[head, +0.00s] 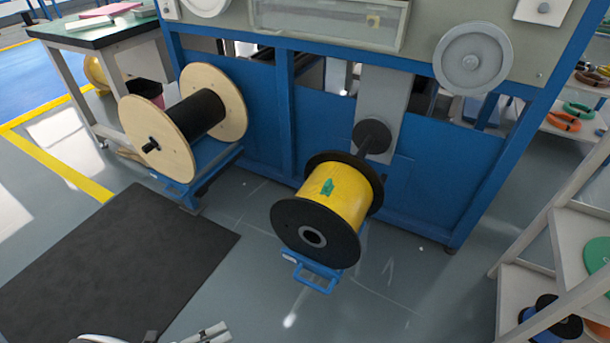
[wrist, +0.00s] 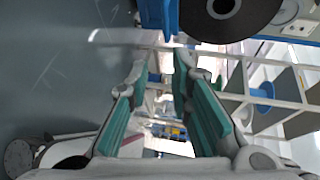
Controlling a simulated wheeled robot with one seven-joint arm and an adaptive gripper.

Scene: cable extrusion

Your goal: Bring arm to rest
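My gripper (wrist: 160,100) shows in the wrist view with its two teal-padded fingers spread apart and nothing between them. The gripper is apart from the spools. The yellow cable spool (head: 335,198) with black flanges sits on a small blue stand (head: 313,272) in front of the blue machine. A black spool flange (wrist: 228,14) also shows at the top of the wrist view.
A wooden-flanged spool (head: 200,115) with a black core stands left of the yellow spool. The blue machine frame (head: 440,180) fills the back. Shelves with spools (head: 545,265) stand at the right. A dark mat (head: 120,265) lies on open floor at the left.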

